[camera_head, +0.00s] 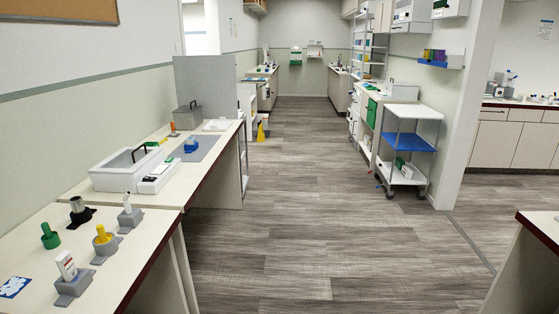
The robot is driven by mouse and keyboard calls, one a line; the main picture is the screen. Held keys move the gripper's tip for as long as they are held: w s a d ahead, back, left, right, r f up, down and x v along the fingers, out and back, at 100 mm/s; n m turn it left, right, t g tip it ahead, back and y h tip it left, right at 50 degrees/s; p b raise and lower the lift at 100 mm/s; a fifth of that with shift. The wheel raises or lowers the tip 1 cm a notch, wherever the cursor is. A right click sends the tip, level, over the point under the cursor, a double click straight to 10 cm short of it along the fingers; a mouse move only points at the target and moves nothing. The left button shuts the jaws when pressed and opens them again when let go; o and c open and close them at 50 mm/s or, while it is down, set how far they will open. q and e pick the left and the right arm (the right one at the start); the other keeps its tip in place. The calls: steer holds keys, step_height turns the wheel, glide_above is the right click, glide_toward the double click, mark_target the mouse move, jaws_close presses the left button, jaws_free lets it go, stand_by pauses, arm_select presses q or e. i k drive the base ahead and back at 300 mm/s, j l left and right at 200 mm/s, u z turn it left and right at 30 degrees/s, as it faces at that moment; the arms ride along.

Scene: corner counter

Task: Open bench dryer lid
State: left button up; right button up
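A low white bench unit (104,180) stands on the left counter. It has a greyish panel or recess on top and a dark curved handle (138,153) at its back right. Farther back, a grey box (187,118) with a handle on its top stands against the grey partition; its top looks closed. I cannot tell for sure which of the two is the bench dryer. Neither of my grippers is in view.
The near counter (130,258) holds a green bottle (50,237), a yellow item (102,235) and several grey holders. A white cart (408,150) with a blue shelf stands on the right. The floor (300,220) between is clear.

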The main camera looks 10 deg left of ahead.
mark_target(99, 169)
steer(key=i+u, duration=0.4)
steer(key=i+l+u, duration=0.25)
steer(key=i+u, duration=0.15)
steer(key=i, duration=0.2)
steer(key=i+l+u, duration=0.4)
steer(key=i+j, duration=0.05)
steer(key=i, duration=0.05)
